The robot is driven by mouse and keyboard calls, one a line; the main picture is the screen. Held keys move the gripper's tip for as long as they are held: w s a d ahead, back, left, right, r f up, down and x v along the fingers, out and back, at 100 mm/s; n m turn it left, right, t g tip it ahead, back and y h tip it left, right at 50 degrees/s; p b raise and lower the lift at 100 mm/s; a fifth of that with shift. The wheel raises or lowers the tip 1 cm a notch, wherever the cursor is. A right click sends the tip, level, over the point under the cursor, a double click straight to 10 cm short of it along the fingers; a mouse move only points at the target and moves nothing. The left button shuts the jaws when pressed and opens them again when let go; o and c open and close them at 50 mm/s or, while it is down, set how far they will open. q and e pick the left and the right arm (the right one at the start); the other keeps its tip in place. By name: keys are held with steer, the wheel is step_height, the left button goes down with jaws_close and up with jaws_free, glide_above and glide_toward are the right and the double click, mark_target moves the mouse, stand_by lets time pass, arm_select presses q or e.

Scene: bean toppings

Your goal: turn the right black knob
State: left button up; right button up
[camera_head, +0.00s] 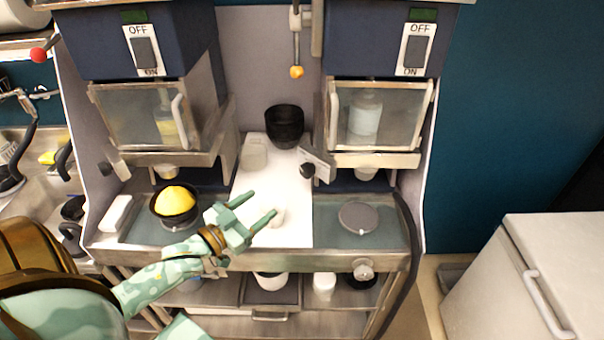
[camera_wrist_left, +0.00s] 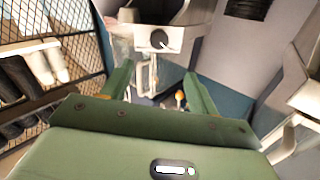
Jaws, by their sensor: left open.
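The right black knob (camera_head: 306,170) is on the left side of the right machine, beside a tilted metal plate. Another black knob (camera_head: 105,168) is on the left machine's left side. My left gripper (camera_head: 262,204) is green, open and empty, over the front of the white middle surface, below and left of the right knob and apart from it. In the left wrist view a round black knob (camera_wrist_left: 159,39) on a metal part shows beyond the open fingers; I cannot tell for sure which knob it is. My right gripper is not in view.
A black bowl with a yellow heap (camera_head: 176,203) stands left of my left gripper. A black cup (camera_head: 285,126) stands behind it. A round grey lid (camera_head: 360,218) lies at the right. A black hose (camera_head: 412,240) hangs at the right edge. A white chest (camera_head: 555,270) stands farther right.

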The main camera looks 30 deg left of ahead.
mark_target(304, 173)
arm_select(q)
steer(key=w+d, duration=0.1)
steer(key=w, duration=0.4)
steer(key=w+d, duration=0.1)
steer(key=w, duration=0.4)
steer(key=w+d+p, duration=0.1)
steer(key=w, duration=0.4)
steer(key=shift+w, duration=0.3)
steer(key=c, duration=1)
